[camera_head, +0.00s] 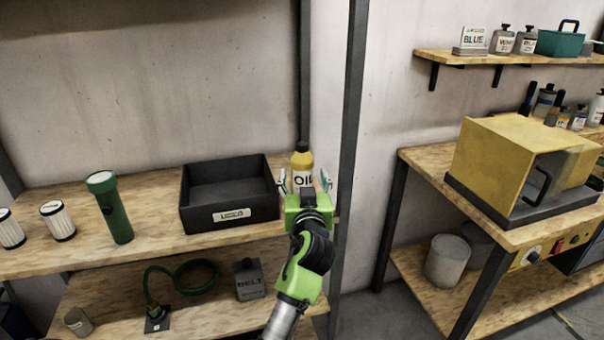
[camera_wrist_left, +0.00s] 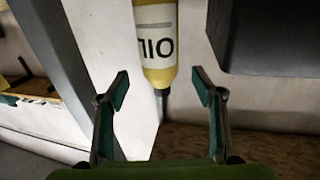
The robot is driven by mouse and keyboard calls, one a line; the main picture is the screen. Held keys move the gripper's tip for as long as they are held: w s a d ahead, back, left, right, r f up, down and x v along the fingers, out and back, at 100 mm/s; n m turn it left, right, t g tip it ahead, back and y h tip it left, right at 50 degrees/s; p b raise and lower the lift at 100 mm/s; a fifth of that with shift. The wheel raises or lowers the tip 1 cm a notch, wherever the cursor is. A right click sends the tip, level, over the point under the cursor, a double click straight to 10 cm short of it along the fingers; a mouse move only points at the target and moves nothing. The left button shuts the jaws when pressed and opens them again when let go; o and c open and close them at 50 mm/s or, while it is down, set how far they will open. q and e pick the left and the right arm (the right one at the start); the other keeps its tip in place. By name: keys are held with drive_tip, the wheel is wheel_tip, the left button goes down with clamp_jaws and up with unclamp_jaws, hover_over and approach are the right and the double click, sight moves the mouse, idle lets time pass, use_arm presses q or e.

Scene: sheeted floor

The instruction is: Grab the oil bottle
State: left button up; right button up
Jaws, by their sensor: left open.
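The oil bottle (camera_head: 302,160) is yellow with a white label reading OIL. It stands upright at the right end of the wooden shelf, beside the black bin. My left gripper (camera_head: 305,182) is in front of it, open, with one finger to each side of the bottle in the head view. In the left wrist view the bottle (camera_wrist_left: 155,45) appears upside down, beyond the open fingertips of the gripper (camera_wrist_left: 160,92), roughly centred between them. I see no finger touching it. The bottle's lower part is hidden behind the gripper in the head view. My right gripper is not in view.
A black bin (camera_head: 188,205) labelled USED stands left of the bottle, close to the gripper. A dark post (camera_head: 350,130) rises just to the right. A green flashlight (camera_head: 112,210) and white cylinders (camera_head: 57,221) stand further left. A yellow machine (camera_head: 490,150) sits on the right bench.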

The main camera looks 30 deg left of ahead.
sight(303, 171)
use_arm(q)
drive_tip(key=shift+x, duration=0.85)
drive_tip(key=shift+w+a+p, duration=0.35)
drive_tip(key=shift+w+p, duration=0.05)
drive_tip(key=p+x, duration=0.1)
drive_tip(key=x, duration=0.2)
drive_tip(key=shift+w+a+f, duration=0.1)
drive_tip(key=shift+f, duration=0.05)
drive_tip(key=shift+w+a+f, duration=0.1)
drive_tip(key=shift+w+a, duration=0.2)
drive_tip(key=shift+w, duration=0.1)
drive_tip(key=c, duration=1.4)
drive_tip(key=shift+c, duration=0.8)
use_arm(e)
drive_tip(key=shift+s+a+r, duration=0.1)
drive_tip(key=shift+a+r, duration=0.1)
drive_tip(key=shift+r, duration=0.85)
